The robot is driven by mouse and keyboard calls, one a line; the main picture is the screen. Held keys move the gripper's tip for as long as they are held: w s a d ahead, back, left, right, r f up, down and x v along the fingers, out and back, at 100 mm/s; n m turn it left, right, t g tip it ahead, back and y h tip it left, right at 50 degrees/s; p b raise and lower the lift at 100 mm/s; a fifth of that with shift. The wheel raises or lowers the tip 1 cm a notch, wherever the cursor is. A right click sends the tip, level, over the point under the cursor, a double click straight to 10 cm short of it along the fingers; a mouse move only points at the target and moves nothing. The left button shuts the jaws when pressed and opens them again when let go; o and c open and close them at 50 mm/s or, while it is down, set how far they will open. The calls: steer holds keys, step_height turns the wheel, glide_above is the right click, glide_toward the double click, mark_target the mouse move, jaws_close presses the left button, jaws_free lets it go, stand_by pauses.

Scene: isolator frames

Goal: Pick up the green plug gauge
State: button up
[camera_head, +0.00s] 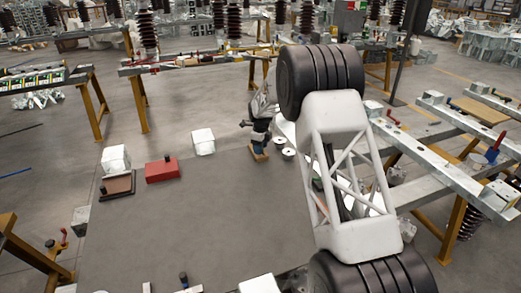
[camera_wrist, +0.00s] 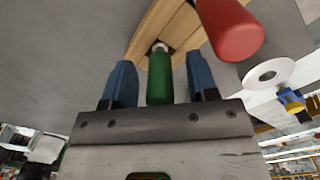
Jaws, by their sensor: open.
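The green plug gauge (camera_wrist: 160,78) shows in the wrist view as a short green cylinder with a pale tip at its far end, over a wooden block (camera_wrist: 181,28). My gripper (camera_wrist: 160,68) is open, with one blue finger on each side of the green gauge and visible gaps between. A red cylinder (camera_wrist: 230,28) is close by at the upper right, outside the fingers. In the head view the wooden block (camera_head: 258,153) shows below my gripper (camera_head: 262,136); I cannot make out the green gauge there.
On the grey table (camera_head: 190,230) a red block (camera_head: 162,170) with a dark knob, a brown plate (camera_head: 118,188) and white cubes (camera_head: 203,141) stand to the left. White round parts (camera_head: 288,152) lie right of the wooden block. The table's middle front is clear.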

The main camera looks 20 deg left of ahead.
stand_by(0.5)
jaws_close()
steer(key=shift+r, duration=0.1)
steer(key=shift+r, duration=1.5)
steer(key=shift+s+d+r, duration=0.1)
steer(key=shift+s+r, duration=0.05)
steer(key=shift+s, duration=0.05)
steer(key=s+d+r, duration=0.1)
steer(key=s+d, duration=0.7)
steer(key=s, duration=0.4)
steer(key=shift+s+d+r, duration=0.25)
steer(key=shift+s+d, duration=0.15)
